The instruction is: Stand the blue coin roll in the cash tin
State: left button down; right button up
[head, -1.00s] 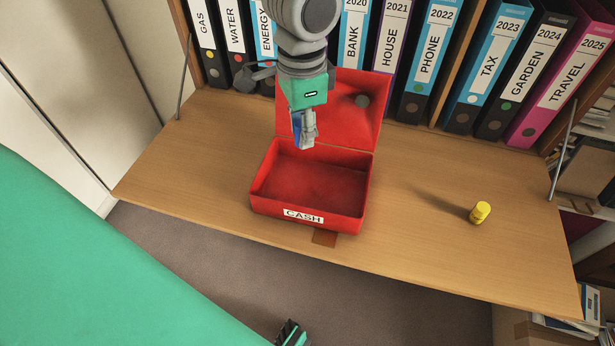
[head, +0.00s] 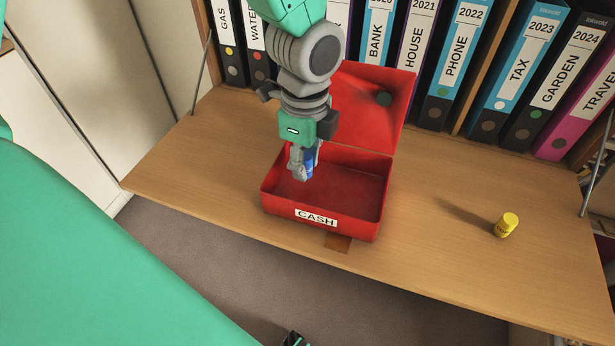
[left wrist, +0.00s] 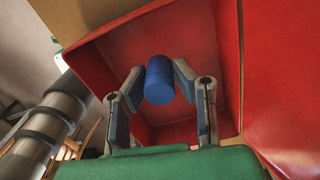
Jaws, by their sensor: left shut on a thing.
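The red cash tin (head: 350,222) stands open on the wooden desk flap, its lid (head: 367,105) tilted back. My left gripper (head: 302,172) is shut on the blue coin roll (head: 309,158) over the left part of the tin. In the left wrist view the roll (left wrist: 159,80) sits between the two fingertips (left wrist: 159,84), with the red tin (left wrist: 190,50) behind it. I cannot tell whether the roll touches the tin's floor. A dark piece of my right gripper (head: 294,339) shows at the bottom edge; its fingers cannot be made out.
A yellow roll (head: 506,225) stands on the desk flap (head: 450,200) to the right, with bare wood around it. A row of labelled binders (head: 465,60) stands behind the tin. A brown patch (head: 338,243) lies at the tin's front.

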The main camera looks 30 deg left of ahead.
aim_at(306, 156)
pick_arm(q)
notch_tip(306, 156, down, 3)
jog(key=shift+f+b, duration=0.2)
jog(key=shift+b, duration=0.25)
jog(key=shift+s, duration=0.1)
jog(key=c, duration=1.3)
grip_release()
notch_tip(306, 156, up, 12)
jog(key=p, duration=0.3)
jog(key=shift+r+p, duration=0.1)
jog(key=shift+p, duration=0.2)
